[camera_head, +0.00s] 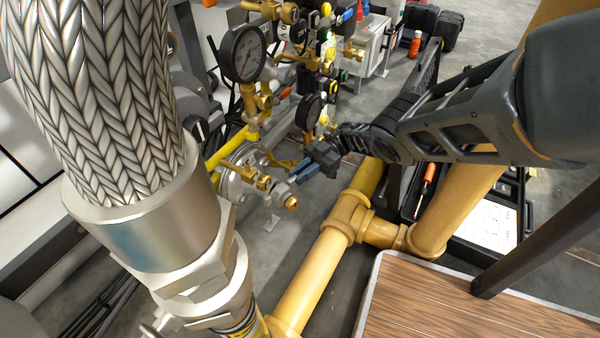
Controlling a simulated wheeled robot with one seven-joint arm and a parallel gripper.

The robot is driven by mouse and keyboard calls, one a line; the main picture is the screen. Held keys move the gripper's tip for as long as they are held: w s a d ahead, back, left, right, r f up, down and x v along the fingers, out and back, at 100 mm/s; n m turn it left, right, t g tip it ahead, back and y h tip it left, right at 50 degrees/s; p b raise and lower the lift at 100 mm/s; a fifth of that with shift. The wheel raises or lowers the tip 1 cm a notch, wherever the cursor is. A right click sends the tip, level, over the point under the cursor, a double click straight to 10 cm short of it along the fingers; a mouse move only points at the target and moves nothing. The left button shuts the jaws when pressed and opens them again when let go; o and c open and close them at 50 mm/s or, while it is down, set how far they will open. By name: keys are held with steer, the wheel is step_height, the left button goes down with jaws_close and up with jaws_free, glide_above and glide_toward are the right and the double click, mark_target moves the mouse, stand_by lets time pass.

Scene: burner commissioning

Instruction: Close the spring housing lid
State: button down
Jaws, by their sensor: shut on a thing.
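A silver, round-bodied regulator (236,180) with brass fittings sits on the yellow pipework left of centre. My gripper (299,176) reaches in from the right, with its blue-grey fingers at the regulator's right end. It is shut on a small part there, which appears to be the spring housing lid. The fingers hide most of that part, so I cannot tell its angle or whether it is seated. A brass fitting (292,203) shows just below the fingertips.
A large braided hose (100,90) fills the left foreground. A pressure gauge (243,53) stands above the regulator, and a smaller gauge (309,110) is close to my gripper. A thick yellow pipe (312,272) runs below. A wooden-topped surface (470,310) is at lower right.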

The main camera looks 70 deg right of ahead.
steer(key=shift+w+a, duration=0.1)
steer(key=shift+a, duration=0.05)
steer(key=c, duration=1.1)
jaws_free()
steer(key=shift+s+t, duration=0.2)
steer(key=shift+t, duration=0.1)
